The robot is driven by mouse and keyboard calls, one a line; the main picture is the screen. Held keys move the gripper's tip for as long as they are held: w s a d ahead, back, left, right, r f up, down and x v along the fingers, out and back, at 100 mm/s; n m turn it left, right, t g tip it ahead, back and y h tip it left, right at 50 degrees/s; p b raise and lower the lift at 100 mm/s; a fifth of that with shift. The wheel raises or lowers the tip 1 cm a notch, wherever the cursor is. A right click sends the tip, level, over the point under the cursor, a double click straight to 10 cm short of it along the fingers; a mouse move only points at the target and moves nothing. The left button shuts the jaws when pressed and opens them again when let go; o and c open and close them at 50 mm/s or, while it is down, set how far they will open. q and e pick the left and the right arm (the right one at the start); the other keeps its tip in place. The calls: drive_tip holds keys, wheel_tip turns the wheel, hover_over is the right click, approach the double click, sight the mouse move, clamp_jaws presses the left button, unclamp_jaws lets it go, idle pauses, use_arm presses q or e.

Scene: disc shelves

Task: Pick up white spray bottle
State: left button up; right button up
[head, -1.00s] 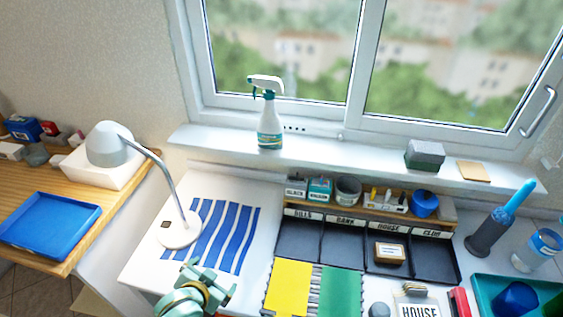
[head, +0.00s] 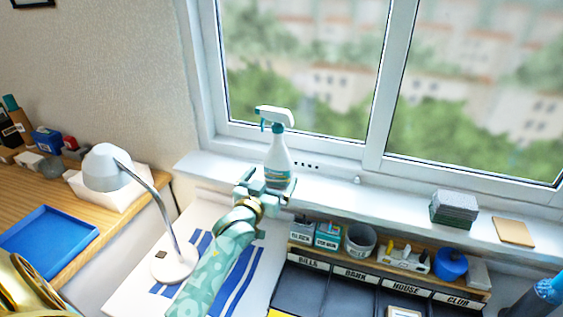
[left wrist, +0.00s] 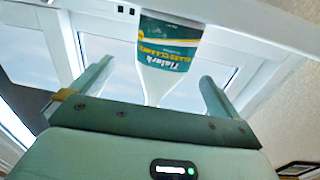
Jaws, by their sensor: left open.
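The white spray bottle (head: 277,156) with a teal trigger stands upright on the windowsill in the head view. My left gripper (head: 266,184) is raised in front of its lower part, and hides some of its base. In the left wrist view the bottle (left wrist: 167,55) shows its green label between the two open fingers (left wrist: 154,90), seemingly upside down. My right gripper is not in view.
The desk lamp (head: 107,168) stands left of my left arm. A wooden organizer (head: 382,260) with small boxes and cups lies right of it. A grey sponge stack (head: 453,210) sits farther right on the sill (head: 340,193). The sill beside the bottle is clear.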

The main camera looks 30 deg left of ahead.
sight(275, 171)
use_arm(q)
drive_tip(key=shift+w+a, duration=0.2)
drive_tip(key=shift+w, duration=0.6)
drive_tip(key=w, duration=0.1)
drive_tip(key=w+a+b, duration=0.1)
drive_tip(key=w, duration=0.1)
drive_tip(key=w+b, duration=0.1)
drive_tip(key=w, duration=0.1)
drive_tip(key=shift+a+f, duration=0.15)
drive_tip(key=shift+f, duration=0.15)
drive_tip(key=shift+r, duration=0.15)
drive_tip(key=c, duration=1.3)
drive_tip(key=shift+c, duration=1.1)
drive_tip(key=shift+r, duration=0.15)
